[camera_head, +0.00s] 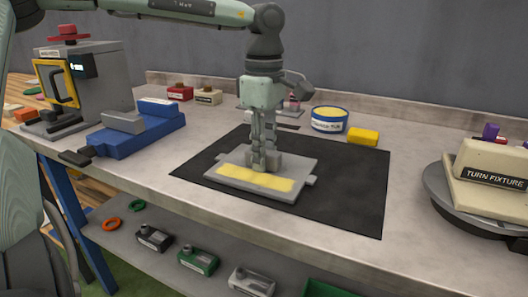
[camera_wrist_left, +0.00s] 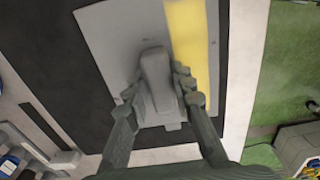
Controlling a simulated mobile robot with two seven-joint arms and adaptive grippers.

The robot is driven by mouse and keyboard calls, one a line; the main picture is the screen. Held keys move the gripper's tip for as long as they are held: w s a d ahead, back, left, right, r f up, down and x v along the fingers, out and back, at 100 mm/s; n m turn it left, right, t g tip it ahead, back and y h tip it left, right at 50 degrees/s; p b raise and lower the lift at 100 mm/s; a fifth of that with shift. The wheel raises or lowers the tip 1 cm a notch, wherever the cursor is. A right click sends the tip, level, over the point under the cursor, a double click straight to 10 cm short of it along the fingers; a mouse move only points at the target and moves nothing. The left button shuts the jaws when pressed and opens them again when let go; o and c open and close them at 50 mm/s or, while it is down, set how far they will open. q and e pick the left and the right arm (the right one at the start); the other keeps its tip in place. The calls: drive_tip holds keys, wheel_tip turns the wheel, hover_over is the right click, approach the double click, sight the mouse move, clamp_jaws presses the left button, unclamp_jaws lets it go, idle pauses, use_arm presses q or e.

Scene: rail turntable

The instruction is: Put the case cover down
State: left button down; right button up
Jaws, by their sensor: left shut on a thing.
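The case cover (camera_head: 288,193) is a flat grey plate with a yellow strip along its near edge and small tabs at its ends. It lies at the black mat (camera_head: 345,200); I cannot tell whether it touches the mat. My left gripper (camera_head: 264,165) points straight down at the cover's middle. In the left wrist view, the left gripper (camera_wrist_left: 160,100) is shut on the grey raised handle of the case cover (camera_wrist_left: 110,35), and the yellow strip runs to the right of it. The fingers hide part of the handle. My right gripper is not in view.
A blue vise (camera_head: 140,133) and a grey machine (camera_head: 95,85) stand at left. A round tub (camera_head: 329,120) and a yellow block (camera_head: 363,137) sit behind the mat. A turn fixture (camera_head: 490,185) stands at right. The mat's right part is clear. A lower shelf holds several small parts.

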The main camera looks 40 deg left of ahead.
use_arm(q)
drive_tip(key=c, duration=1.3)
unclamp_jaws()
wheel_tip(320, 180, up, 12)
